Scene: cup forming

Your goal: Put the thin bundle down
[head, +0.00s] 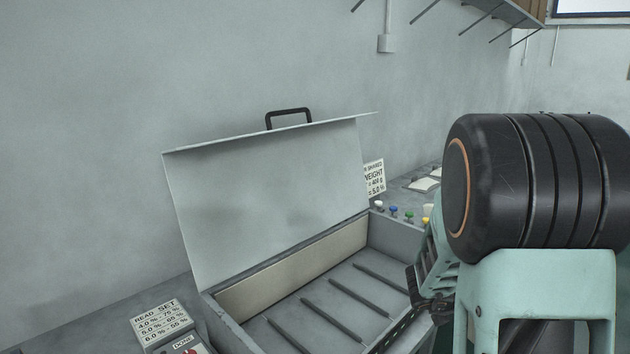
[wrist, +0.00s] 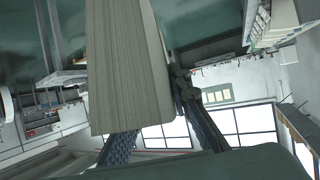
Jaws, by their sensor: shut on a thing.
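The thin bundle (wrist: 125,70) is a long grey-brown slab with fine lengthwise lines, filling the upper middle of the wrist view. My gripper (wrist: 158,112) is shut on it; one dark ribbed finger shows below the bundle and the other at its right side. Part of the first finger is hidden behind the bundle. In the head view my gripper (head: 428,300) is mostly hidden by my arm, at the right front edge of an open grey metal box. I cannot make out the bundle in the head view.
The box (head: 382,243) has its lid (head: 270,190) raised and several dark rods (head: 332,318) across its floor. Coloured knobs (head: 393,210) and a weight sign (head: 374,178) are behind the box, near a wall.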

